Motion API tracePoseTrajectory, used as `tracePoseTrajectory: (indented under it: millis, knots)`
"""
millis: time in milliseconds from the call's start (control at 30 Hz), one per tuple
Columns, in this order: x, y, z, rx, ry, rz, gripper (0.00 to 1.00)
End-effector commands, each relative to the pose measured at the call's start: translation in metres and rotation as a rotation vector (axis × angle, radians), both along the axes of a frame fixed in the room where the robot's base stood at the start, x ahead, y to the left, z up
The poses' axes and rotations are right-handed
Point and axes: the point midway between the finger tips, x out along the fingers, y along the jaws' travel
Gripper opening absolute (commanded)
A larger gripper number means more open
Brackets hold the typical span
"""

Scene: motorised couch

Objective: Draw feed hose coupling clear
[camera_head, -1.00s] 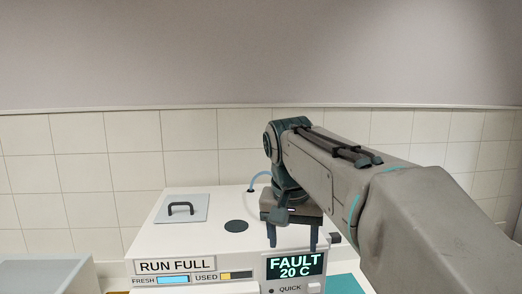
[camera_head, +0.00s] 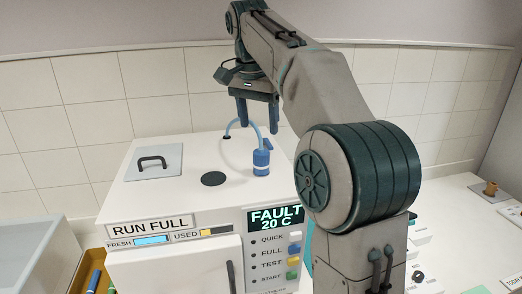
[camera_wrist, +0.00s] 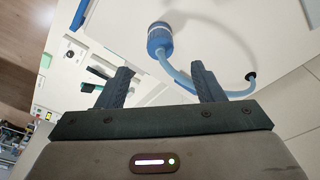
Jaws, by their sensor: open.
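The feed hose coupling (camera_head: 261,160) is a blue cylinder standing upright on the white top of the machine, near its right side. A light blue hose (camera_head: 238,123) arches from it to a dark hole at the back of the top. In the wrist view the coupling (camera_wrist: 160,40) is beyond my fingertips, with the hose (camera_wrist: 225,30) curving right to the hole. My gripper (camera_head: 256,120) is open and empty, fingers pointing down, above and behind the coupling. It also shows in the wrist view (camera_wrist: 163,78), apart from the coupling.
The machine's top (camera_head: 190,198) also carries a grey lid with a black handle (camera_head: 152,163) and a dark round disc (camera_head: 213,179). The front display (camera_head: 276,218) reads FAULT 20 C. A yellow bin (camera_head: 92,268) stands at lower left. The tiled wall is close behind.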

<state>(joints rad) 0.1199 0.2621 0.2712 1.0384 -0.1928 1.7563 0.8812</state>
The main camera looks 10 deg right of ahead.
Motion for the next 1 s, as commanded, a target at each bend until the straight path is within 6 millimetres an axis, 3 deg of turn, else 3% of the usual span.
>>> tracePoseTrajectory:
  millis: [400, 600, 1000]
  knots:
    - [0.007, -0.008, -0.071, 0.0, 0.004, 0.001, 0.61]
    - [0.01, -0.011, -0.097, 0.001, 0.002, 0.001, 0.61]
    - [0.012, -0.012, -0.108, 0.0, -0.001, 0.001, 0.61]
